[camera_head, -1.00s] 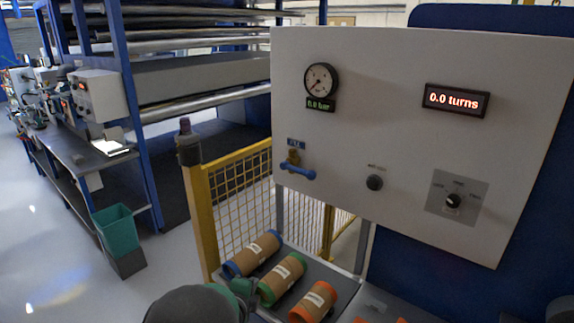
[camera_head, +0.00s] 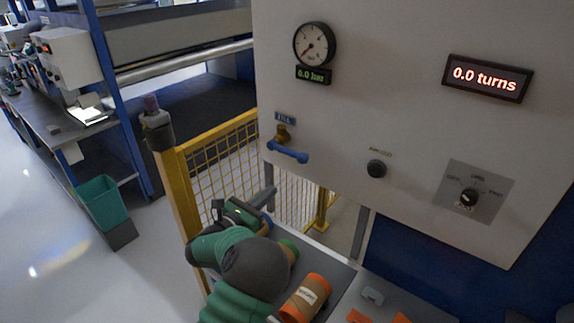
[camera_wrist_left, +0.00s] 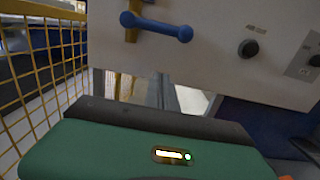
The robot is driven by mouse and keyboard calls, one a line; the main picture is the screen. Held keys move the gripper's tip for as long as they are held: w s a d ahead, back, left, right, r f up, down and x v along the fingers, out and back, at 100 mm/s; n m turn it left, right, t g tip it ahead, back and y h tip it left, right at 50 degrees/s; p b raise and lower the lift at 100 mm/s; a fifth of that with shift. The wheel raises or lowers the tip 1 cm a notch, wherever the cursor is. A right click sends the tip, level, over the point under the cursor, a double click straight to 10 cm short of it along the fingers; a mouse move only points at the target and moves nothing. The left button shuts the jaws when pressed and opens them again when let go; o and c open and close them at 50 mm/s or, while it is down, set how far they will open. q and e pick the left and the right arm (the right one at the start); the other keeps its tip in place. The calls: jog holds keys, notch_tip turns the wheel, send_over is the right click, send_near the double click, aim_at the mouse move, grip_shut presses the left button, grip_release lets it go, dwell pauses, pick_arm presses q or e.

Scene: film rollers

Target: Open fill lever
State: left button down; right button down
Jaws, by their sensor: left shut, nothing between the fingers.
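The fill lever (camera_head: 289,154) is a blue bar with rounded ends on a brass valve (camera_head: 283,134), under a small blue label on the pale panel. It points right, slightly downward in the head view. The wrist view also shows the blue lever (camera_wrist_left: 157,26) at the top, ahead of the gripper. My left gripper (camera_head: 266,196) is below and slightly left of the lever in the head view, apart from it. It is shut and empty. Its fingers look dark and narrow in the wrist view (camera_wrist_left: 167,92). My right gripper is not in view.
A gauge (camera_head: 314,43) reads near zero, above a display (camera_head: 313,75) showing 0.0 bar. A turns display (camera_head: 487,78) shows 0.0. A black knob (camera_head: 376,169) and rotary switch (camera_head: 469,197) sit right of the lever. Yellow mesh fence (camera_head: 222,152) stands left. An orange-ended roll (camera_head: 306,297) lies below.

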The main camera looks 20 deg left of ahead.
aim_at(287, 151)
pick_arm(q)
jog(key=w+d+r+p, duration=0.3)
jog(key=w+r, duration=0.1)
jog(key=w, duration=0.4)
jog(key=shift+r+p, duration=0.35)
jog(key=shift+p, duration=0.05)
jog(key=shift+w+a, duration=0.1)
